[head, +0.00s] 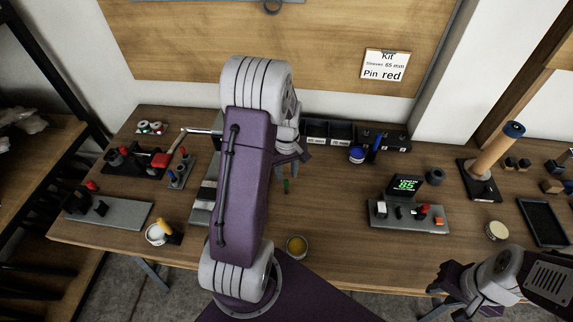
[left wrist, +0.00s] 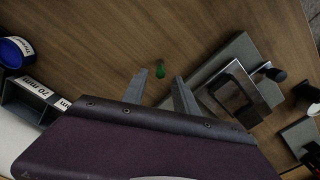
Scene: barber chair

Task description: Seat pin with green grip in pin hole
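The pin with the green grip (head: 286,186) stands out as a small green piece on the wooden table, just in front of my left gripper (head: 288,158). In the left wrist view the green grip (left wrist: 160,68) lies just beyond and between the two spread fingertips (left wrist: 158,84). The left gripper is open and empty, apart from the pin. The pin's shank cannot be made out. A grey fixture (left wrist: 238,90) with a metal frame and black knob is to the right there; my left arm covers much of it in the head view. I cannot make out the pin hole. My right gripper (head: 440,287) is open and empty at lower right.
Labelled bins (head: 328,131) and a blue-topped pot (head: 357,154) stand behind. A display stand reading 85 (head: 408,212) is at right. An amber pot (head: 297,246) sits near the front edge. Tool racks (head: 135,160) are at left. Table between pin and display is clear.

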